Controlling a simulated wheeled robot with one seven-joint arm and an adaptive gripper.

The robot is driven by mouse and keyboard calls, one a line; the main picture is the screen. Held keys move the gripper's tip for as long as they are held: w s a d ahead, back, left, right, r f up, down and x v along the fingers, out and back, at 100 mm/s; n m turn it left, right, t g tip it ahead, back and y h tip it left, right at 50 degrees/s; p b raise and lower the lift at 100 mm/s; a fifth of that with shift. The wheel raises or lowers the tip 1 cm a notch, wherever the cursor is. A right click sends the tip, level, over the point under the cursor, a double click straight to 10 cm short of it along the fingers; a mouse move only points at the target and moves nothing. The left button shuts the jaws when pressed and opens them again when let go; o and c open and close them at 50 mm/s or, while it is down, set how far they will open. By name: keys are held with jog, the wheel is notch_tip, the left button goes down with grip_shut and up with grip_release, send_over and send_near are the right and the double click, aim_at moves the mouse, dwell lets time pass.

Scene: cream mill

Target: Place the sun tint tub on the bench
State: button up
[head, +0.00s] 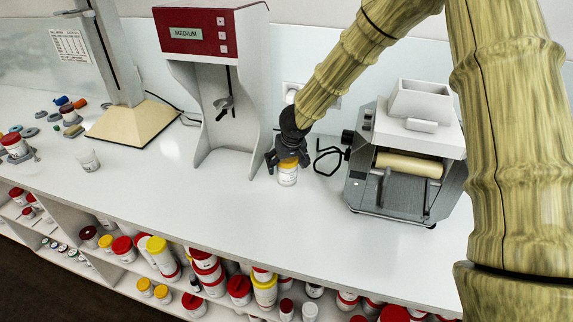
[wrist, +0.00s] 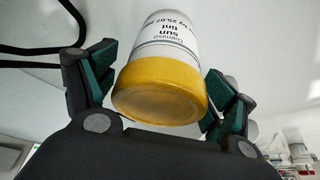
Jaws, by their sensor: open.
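The sun tint tub (head: 288,176) is white with a yellow lid and stands upright on the white bench (head: 220,205), between the red-topped mixer and the roller mill. In the wrist view the tub (wrist: 165,72) shows its label with "sun tint", and its lid faces my camera. My gripper (head: 287,160) is over the tub from above, with its fingers on both sides of the lid. In the wrist view my gripper (wrist: 158,92) is open, with a gap visible between the tub and the left finger; the right finger is close to the lid.
The mixer marked "MEDIUM" (head: 193,32) stands just left of my gripper. A small white cup (head: 88,160) stands farther left. The bench front is clear; shelves below hold several tubs.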

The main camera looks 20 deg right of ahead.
jog(key=v, duration=1.1)
jog(key=shift+s+r, duration=0.2)
jog(key=shift+r, duration=0.05)
